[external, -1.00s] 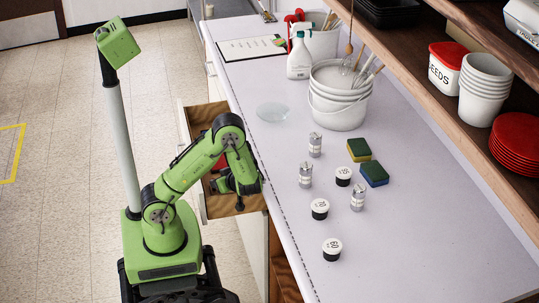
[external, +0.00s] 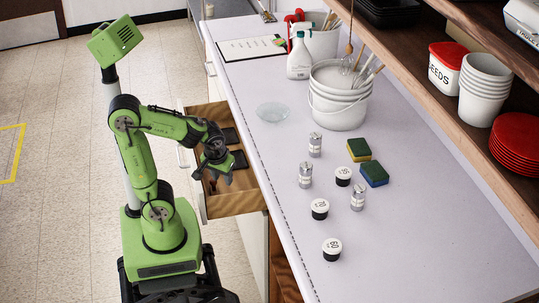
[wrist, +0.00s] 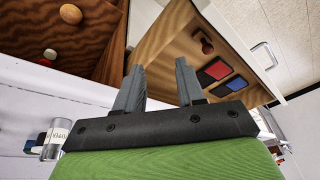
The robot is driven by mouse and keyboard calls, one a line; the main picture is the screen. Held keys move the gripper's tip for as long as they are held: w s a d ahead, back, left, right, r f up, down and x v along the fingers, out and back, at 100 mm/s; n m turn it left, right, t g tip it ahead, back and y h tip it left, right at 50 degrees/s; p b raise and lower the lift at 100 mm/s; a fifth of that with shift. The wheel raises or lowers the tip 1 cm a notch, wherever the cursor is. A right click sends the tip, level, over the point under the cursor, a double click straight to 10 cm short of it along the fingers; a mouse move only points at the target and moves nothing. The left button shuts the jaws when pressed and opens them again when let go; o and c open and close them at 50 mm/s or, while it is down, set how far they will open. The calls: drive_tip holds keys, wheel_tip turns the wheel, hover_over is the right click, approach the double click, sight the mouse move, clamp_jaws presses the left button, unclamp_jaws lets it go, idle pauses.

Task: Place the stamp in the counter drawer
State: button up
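The counter drawer (external: 238,204) stands pulled out below the worktop, on its left side. Inside it, a small stamp with a round wooden knob (wrist: 207,46) shows in the wrist view, apart from my fingers. In the external view, a small dark-red shape (external: 212,187) near the drawer's front left may be the same stamp. My gripper (external: 217,177) is above the drawer; the wrist view shows its two fingers (wrist: 160,80) spread with nothing between them. The arm and gripper hide part of the drawer in the external view.
Ink pads, one red (wrist: 214,70) and one blue (wrist: 230,87), lie in the drawer. The worktop edge (external: 262,165) is close to the right of my gripper. Sponges (external: 374,174), jars and a bucket (external: 338,112) stand on the worktop.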

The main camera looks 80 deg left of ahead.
drive_tip(key=s+d+r+m+t+h, duration=0.35)
drive_tip(key=s+d+r+m, duration=0.2)
drive_tip(key=m, duration=0.45)
wheel_tip(320, 180, up, 14)
drive_tip(key=f+p, duration=0.1)
drive_tip(key=p, duration=1.2)
wheel_tip(320, 180, down, 16)
drive_tip(key=b, duration=1.7)
drive_tip(key=shift+w+d+f, duration=0.15)
drive_tip(key=shift+w+d, duration=0.1)
drive_tip(key=shift+t+y, duration=0.25)
